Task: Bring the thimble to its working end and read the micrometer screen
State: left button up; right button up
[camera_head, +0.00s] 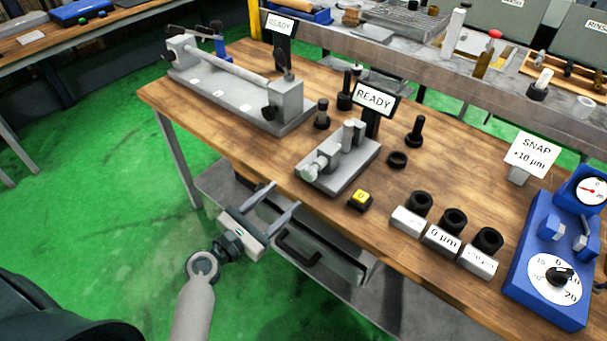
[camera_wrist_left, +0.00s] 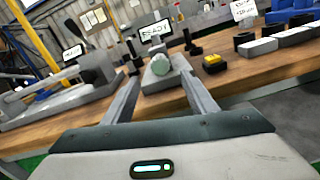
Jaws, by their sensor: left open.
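The bench micrometer (camera_head: 340,165) is a grey block fixture on the wooden bench, with a round pale green-grey thimble (camera_head: 310,172) at its near left end. Its screen (camera_head: 374,98) stands behind it and reads READY. In the left wrist view the thimble (camera_wrist_left: 161,66) faces me, between and beyond the fingers, and the screen (camera_wrist_left: 154,30) shows above it. My left gripper (camera_head: 279,199) is open and empty, in front of the bench edge and apart from the thimble. My right gripper is not in view.
A yellow button (camera_head: 360,198) sits right of the micrometer. Several labelled grey blocks with black rings (camera_head: 442,240) and a blue snap gauge stand (camera_head: 548,260) are farther right. A long grey fixture (camera_head: 240,92) with a second READY screen (camera_head: 279,26) stands at left.

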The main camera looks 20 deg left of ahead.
aim_at(306, 176)
pick_arm(q)
jog(key=p+x, duration=0.1)
jog(key=x, duration=0.7)
jog(key=shift+w+d, duration=0.1)
jog(key=shift+w, duration=0.1)
jog(key=shift+w+d+p, duration=0.2)
jog(key=shift+w+p, duration=0.1)
jog(key=shift+w, duration=0.25)
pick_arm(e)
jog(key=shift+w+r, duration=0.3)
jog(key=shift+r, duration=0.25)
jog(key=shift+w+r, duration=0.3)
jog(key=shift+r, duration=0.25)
pick_arm(q)
jog(key=shift+f, duration=0.1)
jog(key=c, duration=1.1)
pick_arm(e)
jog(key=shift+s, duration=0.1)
